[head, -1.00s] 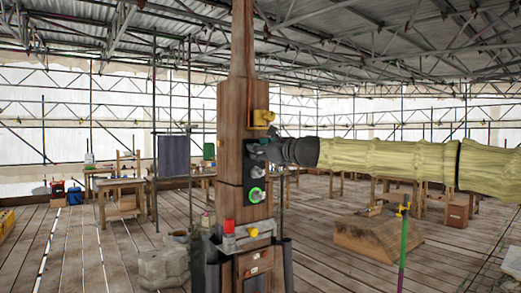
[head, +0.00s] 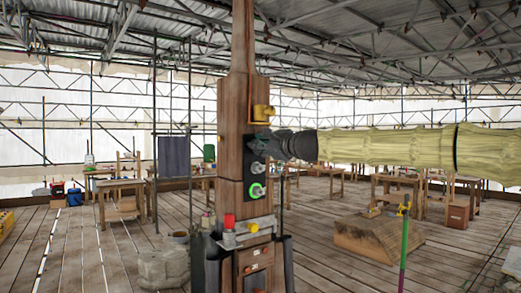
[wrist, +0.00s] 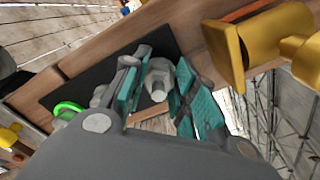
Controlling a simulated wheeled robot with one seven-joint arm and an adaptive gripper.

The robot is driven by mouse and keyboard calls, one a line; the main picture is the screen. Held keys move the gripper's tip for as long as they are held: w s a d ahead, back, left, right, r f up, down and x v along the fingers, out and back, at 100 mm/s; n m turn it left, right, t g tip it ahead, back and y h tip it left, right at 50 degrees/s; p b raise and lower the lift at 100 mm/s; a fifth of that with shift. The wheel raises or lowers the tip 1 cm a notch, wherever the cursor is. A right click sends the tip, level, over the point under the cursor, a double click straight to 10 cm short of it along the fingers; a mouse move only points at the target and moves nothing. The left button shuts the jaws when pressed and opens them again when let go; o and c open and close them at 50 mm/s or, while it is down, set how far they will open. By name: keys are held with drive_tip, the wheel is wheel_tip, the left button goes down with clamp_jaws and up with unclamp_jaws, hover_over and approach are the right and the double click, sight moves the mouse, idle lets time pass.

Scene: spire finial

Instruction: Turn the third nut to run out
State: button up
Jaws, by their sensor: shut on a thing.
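A wooden post (head: 231,150) stands upright with a black plate (head: 247,185) on its face. A grey nut (wrist: 158,78) on a threaded end sits near the plate's upper end in the wrist view. My gripper (wrist: 157,92) is shut on this nut, with a teal-padded finger on each side. In the head view my gripper (head: 262,140) hides it at the top of the plate. Below it are a bare grey nut (head: 258,168) and a nut with a bright green ring (head: 257,191). The green ring (wrist: 68,108) also shows in the wrist view.
A yellow fitting (head: 263,112) juts from the post just above my gripper, and shows close by in the wrist view (wrist: 230,50). Red and yellow fittings (head: 250,230) sit lower down. A wooden block (head: 380,238) and a green-yellow pole (head: 404,240) stand to the right.

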drive_tip(key=m, duration=2.4)
drive_tip(key=shift+w+d+f, duration=0.2)
drive_tip(key=shift+w+d, duration=0.05)
drive_tip(key=shift+d, duration=0.1)
idle(1.9)
idle(0.5)
